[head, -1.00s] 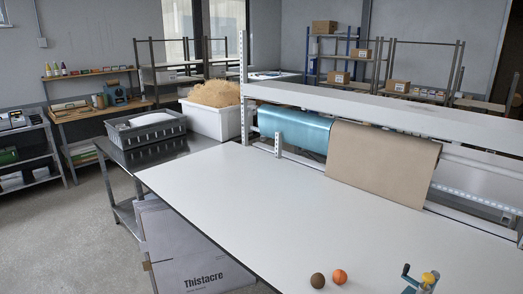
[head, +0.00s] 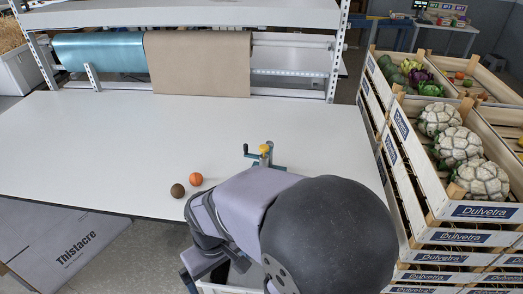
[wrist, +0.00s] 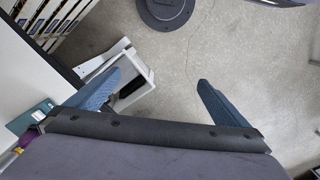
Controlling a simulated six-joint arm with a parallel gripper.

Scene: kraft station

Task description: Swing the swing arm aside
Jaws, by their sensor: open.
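A small teal fixture (head: 280,167) with a yellow knob (head: 265,149) and a dark upright handle (head: 246,150) stands near the front edge of the white table. It appears to carry the swing arm, but which part swings is too small to tell. My arm hides its lower part in the head view. A piece of the teal fixture (wrist: 24,118) also shows at the left edge of the wrist view. My gripper (wrist: 160,82) is open and empty, its blue fingers wide apart over the floor, off to the side of the fixture.
An orange ball (head: 196,179) and a brown ball (head: 177,190) lie near the table's front edge. Stacked crates (head: 482,211) with vegetables stand at the right. Brown paper (head: 198,65) hangs at the table's back. The table's (head: 90,140) left and middle are clear.

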